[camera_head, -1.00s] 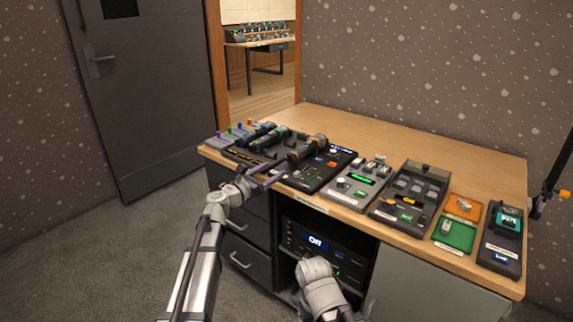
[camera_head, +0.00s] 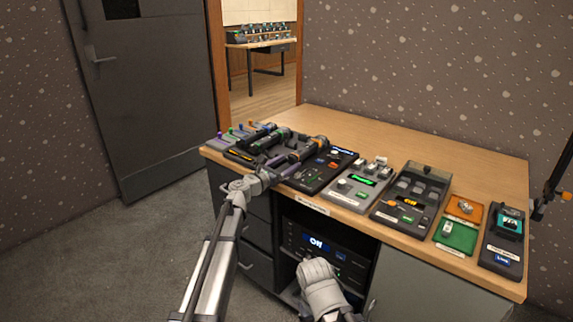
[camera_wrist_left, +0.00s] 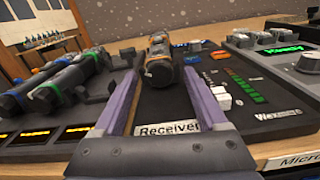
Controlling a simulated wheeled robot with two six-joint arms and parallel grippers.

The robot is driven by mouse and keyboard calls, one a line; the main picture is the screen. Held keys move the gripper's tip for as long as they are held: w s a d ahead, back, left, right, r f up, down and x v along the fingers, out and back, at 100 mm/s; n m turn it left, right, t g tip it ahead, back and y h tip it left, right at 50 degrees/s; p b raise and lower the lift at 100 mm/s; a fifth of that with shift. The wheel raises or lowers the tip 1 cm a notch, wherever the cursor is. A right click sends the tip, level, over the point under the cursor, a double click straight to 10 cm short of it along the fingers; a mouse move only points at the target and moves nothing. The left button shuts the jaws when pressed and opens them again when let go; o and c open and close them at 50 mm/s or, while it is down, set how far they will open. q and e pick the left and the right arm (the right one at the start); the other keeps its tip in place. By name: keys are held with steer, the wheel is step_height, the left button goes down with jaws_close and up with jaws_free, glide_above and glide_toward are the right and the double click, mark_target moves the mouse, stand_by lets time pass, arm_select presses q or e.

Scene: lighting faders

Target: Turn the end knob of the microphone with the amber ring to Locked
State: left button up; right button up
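The microphone with the amber ring (camera_head: 308,150) lies on the black receiver panel (camera_head: 338,172), its dark end knob toward me. In the left wrist view the same microphone (camera_wrist_left: 159,50) shows its round end knob (camera_wrist_left: 160,74) between the tips of the purple fingers. My left gripper (camera_wrist_left: 157,82) is open, with a finger on each side of the knob; I cannot tell whether either finger touches it. The knob's Locked marking is not readable. My right gripper (camera_head: 310,268) is low in front of the cabinet, and its fingers are not clearly visible.
Two other microphones (camera_wrist_left: 62,85) lie close to the left. Further right on the desk (camera_head: 440,160) are a fader box (camera_head: 360,185), a button box (camera_head: 408,195), orange and green trays (camera_head: 457,238), and another device (camera_head: 502,240). A lit rack unit (camera_head: 318,243) sits below.

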arm_select(q)
jaws_close()
stand_by(0.4)
steer(key=m, duration=0.4)
stand_by(0.4)
jaws_free()
